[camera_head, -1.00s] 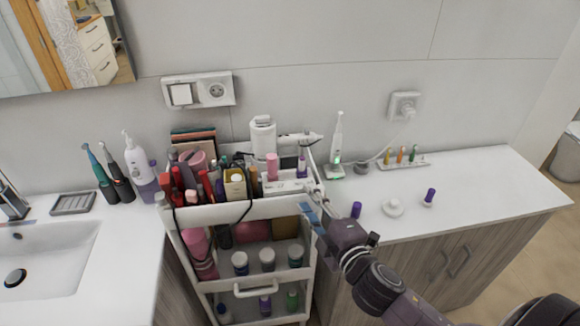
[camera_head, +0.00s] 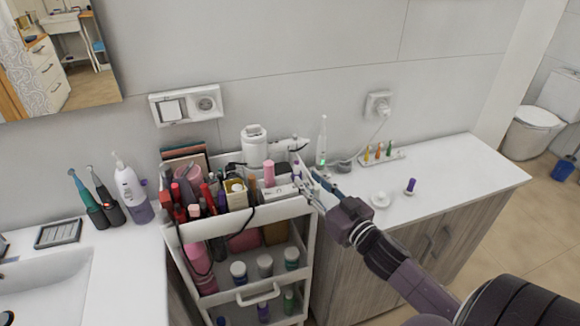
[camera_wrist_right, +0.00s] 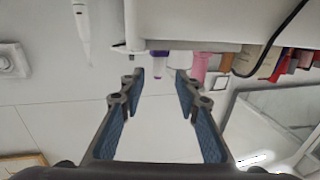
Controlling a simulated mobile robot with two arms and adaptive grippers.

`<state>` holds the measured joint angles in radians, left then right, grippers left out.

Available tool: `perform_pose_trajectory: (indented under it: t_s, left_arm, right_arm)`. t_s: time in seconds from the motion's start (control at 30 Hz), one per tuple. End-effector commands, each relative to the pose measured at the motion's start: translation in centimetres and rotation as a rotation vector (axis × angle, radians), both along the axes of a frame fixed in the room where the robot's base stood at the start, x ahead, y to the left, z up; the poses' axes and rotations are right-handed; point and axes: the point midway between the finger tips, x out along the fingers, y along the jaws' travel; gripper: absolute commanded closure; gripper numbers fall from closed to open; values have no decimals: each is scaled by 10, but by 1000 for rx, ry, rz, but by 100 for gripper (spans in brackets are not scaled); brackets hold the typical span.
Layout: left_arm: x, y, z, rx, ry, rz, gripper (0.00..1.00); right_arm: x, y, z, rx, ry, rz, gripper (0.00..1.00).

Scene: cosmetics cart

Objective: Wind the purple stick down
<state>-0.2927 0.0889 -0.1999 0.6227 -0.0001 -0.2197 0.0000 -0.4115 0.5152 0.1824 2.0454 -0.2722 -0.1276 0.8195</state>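A purple stick (camera_head: 296,168) stands at the right end of the cart's top tray, next to a pink tube (camera_head: 269,172). My right gripper (camera_head: 311,186) is at the tray's right edge, close to the stick. In the right wrist view the gripper (camera_wrist_right: 160,78) is open. The purple stick (camera_wrist_right: 160,57) shows ahead between the finger lines, with nothing held. The stick's lower part is hidden behind the tray wall. My left gripper is out of view.
The cart's top tray (camera_head: 240,213) is crowded with tubes and bottles. A wall stands behind. The counter's right part is clear.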

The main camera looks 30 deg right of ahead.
Motion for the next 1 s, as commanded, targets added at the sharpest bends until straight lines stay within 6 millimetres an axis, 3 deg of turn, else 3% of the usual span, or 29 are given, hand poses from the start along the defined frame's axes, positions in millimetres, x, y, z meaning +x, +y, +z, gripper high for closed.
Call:
perform_pose_trajectory:
  t_s: [0.5, 0.93, 1.0]
  left_arm:
    - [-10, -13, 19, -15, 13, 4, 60]
    - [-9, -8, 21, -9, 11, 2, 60]
    - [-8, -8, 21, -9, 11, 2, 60]
  right_arm:
    - [64, 0, 2, -5, -2, 1, 70]
    - [73, 1, 0, -6, 0, 1, 70]
    - [73, 1, 0, -6, 0, 1, 75]
